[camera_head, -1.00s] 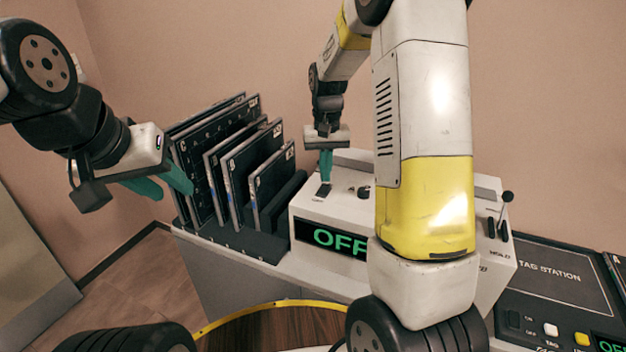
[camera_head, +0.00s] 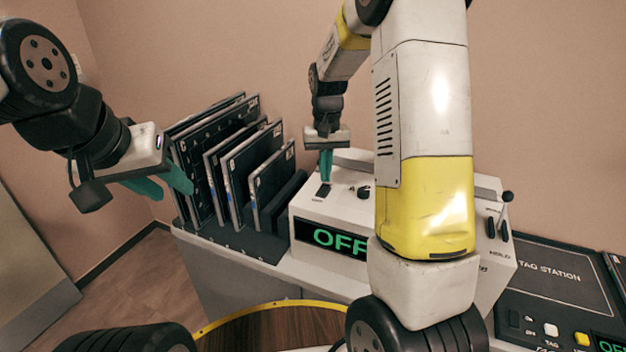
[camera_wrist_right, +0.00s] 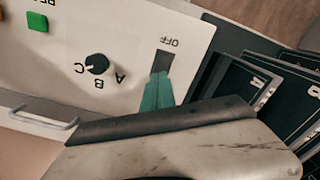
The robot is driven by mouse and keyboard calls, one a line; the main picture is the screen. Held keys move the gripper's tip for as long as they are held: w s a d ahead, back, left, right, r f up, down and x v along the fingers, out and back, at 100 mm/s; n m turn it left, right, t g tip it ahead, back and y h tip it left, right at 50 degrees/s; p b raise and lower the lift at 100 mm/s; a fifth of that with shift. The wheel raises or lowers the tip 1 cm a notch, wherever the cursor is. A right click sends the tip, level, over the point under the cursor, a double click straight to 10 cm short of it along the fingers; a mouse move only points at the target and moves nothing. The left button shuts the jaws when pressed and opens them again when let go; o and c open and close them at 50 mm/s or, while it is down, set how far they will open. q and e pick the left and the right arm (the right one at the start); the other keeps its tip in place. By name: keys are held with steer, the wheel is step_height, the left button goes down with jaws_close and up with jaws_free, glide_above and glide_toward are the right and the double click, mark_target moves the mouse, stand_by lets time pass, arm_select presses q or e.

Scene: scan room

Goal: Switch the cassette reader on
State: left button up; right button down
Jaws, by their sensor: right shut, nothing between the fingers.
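The cassette reader (camera_head: 300,272) is a white console with a lit display (camera_head: 330,238) that reads OFF in green. Its dark rocker switch (camera_head: 322,191) sits on the top left; in the right wrist view the switch (camera_wrist_right: 163,60) is labelled OFF. My right gripper (camera_head: 325,179) is shut and empty, its green fingertips pointing down at the switch. In the right wrist view the fingertips (camera_wrist_right: 160,77) overlap the switch's near edge; whether they touch cannot be told. My left gripper (camera_head: 168,188) is at the left by the cassettes, with its green fingers apart.
Several dark cassettes (camera_head: 270,180) stand in a rack left of the console. A selector knob (camera_wrist_right: 97,64) marked A, B, C and a green button (camera_wrist_right: 37,21) are on the panel. A small lever (camera_head: 506,198) and the tag station (camera_head: 550,275) are at the right.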

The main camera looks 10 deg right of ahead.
mark_target(325, 186)
steer(key=shift+f, duration=1)
stand_by(0.3)
steer(key=shift+r, duration=3.55)
steer(key=shift+s+r, duration=0.1)
steer(key=s+a+r+t+y, duration=0.1)
steer(key=s+r+t, duration=0.2)
steer(key=s, duration=0.9)
steer(key=s+a+r+n+t+y, duration=0.1)
steer(key=s+r+t, duration=0.2)
steer(key=s+r, duration=0.4)
steer(key=s, duration=0.5)
steer(key=shift+r, duration=0.4)
steer(key=shift+a, duration=0.1)
